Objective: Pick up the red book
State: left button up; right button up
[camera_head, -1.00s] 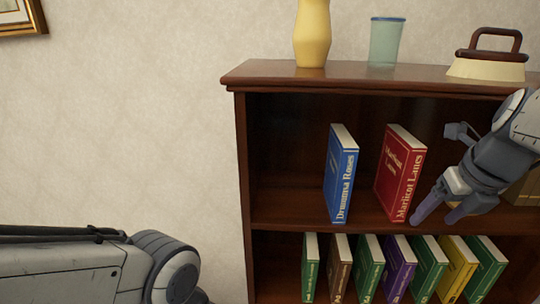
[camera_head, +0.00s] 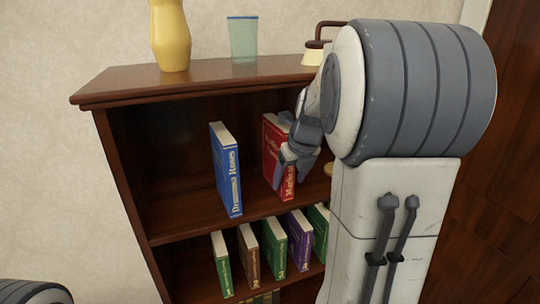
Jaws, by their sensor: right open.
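The red book (camera_head: 270,150) stands upright on the upper shelf of the dark wooden bookcase, to the right of a blue book (camera_head: 226,170). My right gripper (camera_head: 283,178) is open in front of the red book, its fingers overlapping the cover and spine in the picture. I cannot tell whether the fingers touch the book or straddle it. The gripper hides part of the spine and its title. My left gripper is out of view; only a part of my left arm shows at the lower left corner.
The bookcase (camera_head: 190,80) carries a yellow vase (camera_head: 170,36), a teal glass (camera_head: 243,40) and a partly hidden cream object with a brown handle (camera_head: 318,50). Green, brown and purple books (camera_head: 299,240) stand on the lower shelf. My right arm covers the right side.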

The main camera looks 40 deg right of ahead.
jog(key=shift+w+f, duration=0.1)
jog(key=shift+f, duration=0.15)
jog(key=shift+f, duration=0.25)
dwell(0.4)
grip_shut()
jog(key=shift+r, duration=0.1)
dwell(1.3)
